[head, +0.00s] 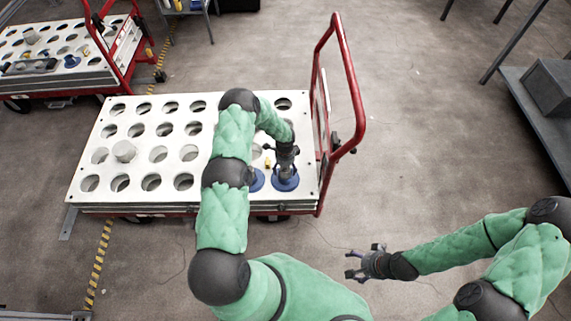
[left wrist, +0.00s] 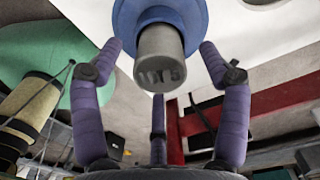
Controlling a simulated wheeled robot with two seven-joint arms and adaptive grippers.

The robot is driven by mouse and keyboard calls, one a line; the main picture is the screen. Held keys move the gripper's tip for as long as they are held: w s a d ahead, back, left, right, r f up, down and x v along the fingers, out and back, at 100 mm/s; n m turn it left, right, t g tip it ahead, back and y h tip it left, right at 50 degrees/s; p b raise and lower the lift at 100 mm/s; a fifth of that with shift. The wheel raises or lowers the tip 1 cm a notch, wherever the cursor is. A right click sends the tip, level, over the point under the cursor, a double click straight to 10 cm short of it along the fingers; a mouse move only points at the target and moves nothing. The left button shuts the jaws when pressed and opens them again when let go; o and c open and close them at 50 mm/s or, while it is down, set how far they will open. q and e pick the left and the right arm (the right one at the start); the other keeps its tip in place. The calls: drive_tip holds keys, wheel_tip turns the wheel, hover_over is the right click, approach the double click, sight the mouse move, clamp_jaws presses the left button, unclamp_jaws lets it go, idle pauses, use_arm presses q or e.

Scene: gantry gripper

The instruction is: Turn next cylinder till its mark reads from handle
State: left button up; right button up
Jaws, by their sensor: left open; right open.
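My left gripper (head: 286,170) is open over a blue-flanged cylinder (head: 285,184) at the near right corner of the perforated white cart top. In the left wrist view its purple fingers stand apart around the cylinder's grey end (left wrist: 159,55), with the blue flange (left wrist: 163,12) beyond; no finger clearly touches it. Raised characters show on the grey end, but I cannot read them surely. A second blue-flanged cylinder (head: 257,181) sits just left, partly hidden by my arm. The cart's red handle (head: 345,80) rises at the right end. My right gripper (head: 366,262) is open and empty over the floor.
The white cart top (head: 137,190) has rows of mostly empty holes. A pale cylinder (head: 123,151) stands at its left and a small yellow item (head: 268,163) near my left gripper. Another cart (head: 72,45) stands back left, a grey shelf (head: 545,110) right.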

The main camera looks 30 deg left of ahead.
use_arm(q)
drive_tip(key=shift+f, duration=1.1)
drive_tip(key=shift+c, duration=0.4)
clamp_jaws()
drive_tip(key=shift+b, duration=0.3)
drive_tip(key=shift+r, duration=0.15)
drive_tip(key=shift+n+b, duration=1)
drive_tip(key=shift+n, duration=0.4)
